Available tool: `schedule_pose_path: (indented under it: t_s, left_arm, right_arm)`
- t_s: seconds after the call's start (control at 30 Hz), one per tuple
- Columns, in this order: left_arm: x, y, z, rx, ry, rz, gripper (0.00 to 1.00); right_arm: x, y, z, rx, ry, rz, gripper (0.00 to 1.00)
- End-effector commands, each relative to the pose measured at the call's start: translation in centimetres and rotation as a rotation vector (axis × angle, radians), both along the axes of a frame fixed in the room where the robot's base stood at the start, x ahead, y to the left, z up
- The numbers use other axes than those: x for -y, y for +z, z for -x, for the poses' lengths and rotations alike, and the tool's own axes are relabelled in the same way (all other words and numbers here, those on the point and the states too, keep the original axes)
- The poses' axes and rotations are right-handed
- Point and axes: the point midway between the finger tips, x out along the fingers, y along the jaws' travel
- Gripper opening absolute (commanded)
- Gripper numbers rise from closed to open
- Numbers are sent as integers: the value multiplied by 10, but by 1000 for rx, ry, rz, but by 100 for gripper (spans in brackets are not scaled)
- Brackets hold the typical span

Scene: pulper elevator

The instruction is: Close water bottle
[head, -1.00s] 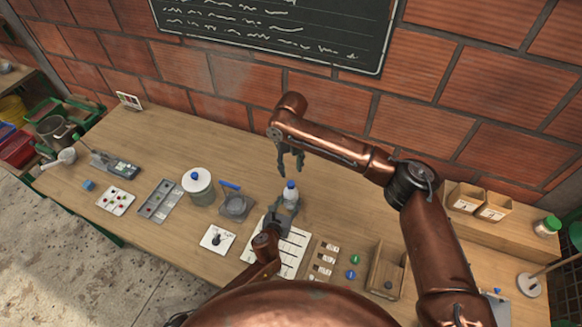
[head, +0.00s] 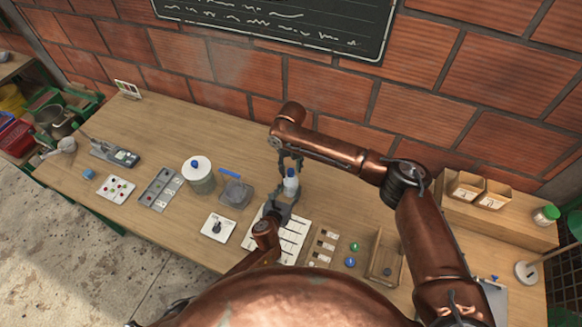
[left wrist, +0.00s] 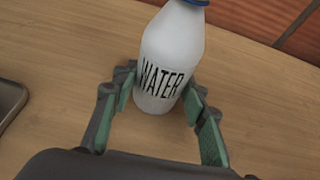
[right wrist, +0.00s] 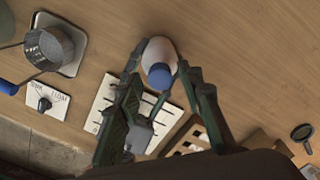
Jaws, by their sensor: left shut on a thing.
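The white water bottle (head: 291,186), marked WATER in the left wrist view (left wrist: 172,48), stands upright on the wooden table. Its blue cap (right wrist: 159,77) sits at the top of the bottle; how tightly it is on cannot be told. My left gripper (head: 281,207) is shut around the lower part of the bottle, with a finger on each side in the left wrist view (left wrist: 163,90). My right gripper (head: 290,160) is just above the bottle, pointing down. In the right wrist view its fingers (right wrist: 163,72) are apart, one on each side of the cap, with gaps.
A white lined sheet (head: 293,240) lies beside the bottle. A wooden box (head: 385,258) is on the right. The brick wall (head: 225,65) rises behind the table.

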Motion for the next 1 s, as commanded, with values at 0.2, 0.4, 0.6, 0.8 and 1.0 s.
schedule_pose_path:
  t_s: [0.2, 0.4, 0.6, 0.8, 1.0]
  left_arm:
    - [0, -1, 0, -1, 0, 0, 0]
    - [0, -1, 0, -1, 0, 0, 0]
    - [0, -1, 0, -1, 0, 0, 0]
    - [0, -1, 0, -1, 0, 0, 0]
    - [0, -1, 0, -1, 0, 0, 0]
  right_arm:
    - [0, 0, 0, 0, 0, 0, 24]
    - [0, 0, 0, 0, 0, 0, 10]
    - [0, 0, 0, 0, 0, 0, 0]
    - [0, 0, 0, 0, -22, -1, 0]
    - [-1, -1, 1, -3, -310, -4, 0]
